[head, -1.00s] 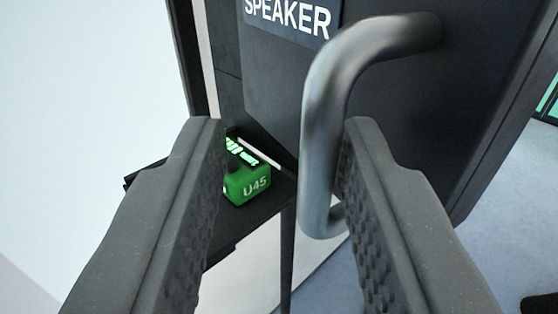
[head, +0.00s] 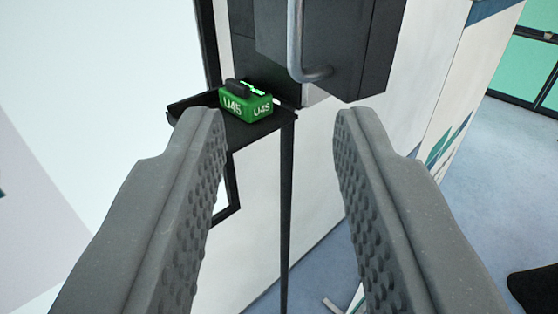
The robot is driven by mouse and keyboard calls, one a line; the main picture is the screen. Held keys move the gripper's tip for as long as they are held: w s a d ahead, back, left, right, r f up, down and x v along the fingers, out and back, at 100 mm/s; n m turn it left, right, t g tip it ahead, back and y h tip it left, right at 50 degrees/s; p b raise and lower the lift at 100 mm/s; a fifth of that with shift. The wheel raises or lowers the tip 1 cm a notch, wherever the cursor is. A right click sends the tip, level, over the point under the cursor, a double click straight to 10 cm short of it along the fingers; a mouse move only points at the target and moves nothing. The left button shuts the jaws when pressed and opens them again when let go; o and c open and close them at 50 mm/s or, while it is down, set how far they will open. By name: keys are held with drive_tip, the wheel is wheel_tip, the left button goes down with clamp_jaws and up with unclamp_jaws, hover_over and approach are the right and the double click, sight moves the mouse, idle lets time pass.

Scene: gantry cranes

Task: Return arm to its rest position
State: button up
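My gripper (head: 270,118) is open and empty, with its two grey fingers wide apart in the lower half of the head view. A metal handle (head: 297,45) on a dark box (head: 355,50) is beyond and above the fingertips, and nothing touches it. A green block marked U45 (head: 247,103) sits on a small black shelf (head: 185,108) beyond the left fingertip.
A white wall (head: 440,70) runs back on the right of the dark box. A thin black post (head: 287,200) stands below the shelf. Blue-grey floor (head: 500,190) is open at the right. A green-panelled frame (head: 525,65) is at the far right.

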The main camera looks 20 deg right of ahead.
drive_tip(key=s+d+r+y+b, duration=0.15)
drive_tip(key=d+r, duration=0.25)
drive_tip(key=d, duration=0.6)
drive_tip(key=s+d+r+y+b, duration=0.1)
drive_tip(key=s+d+r+b, duration=0.3)
drive_tip(key=d, duration=0.6)
drive_tip(key=w+d+f+n+y, duration=0.2)
drive_tip(key=w+d+f, duration=0.2)
drive_tip(key=d+f, duration=0.1)
drive_tip(key=w+d+f+n+g+y, duration=0.1)
drive_tip(key=w+d+f, duration=0.3)
drive_tip(key=f, duration=0.4)
drive_tip(key=shift+d+f+n+y, duration=0.25)
drive_tip(key=shift+d+n+y, duration=0.45)
drive_tip(key=shift+d, duration=0.1)
drive_tip(key=shift+d, duration=0.1)
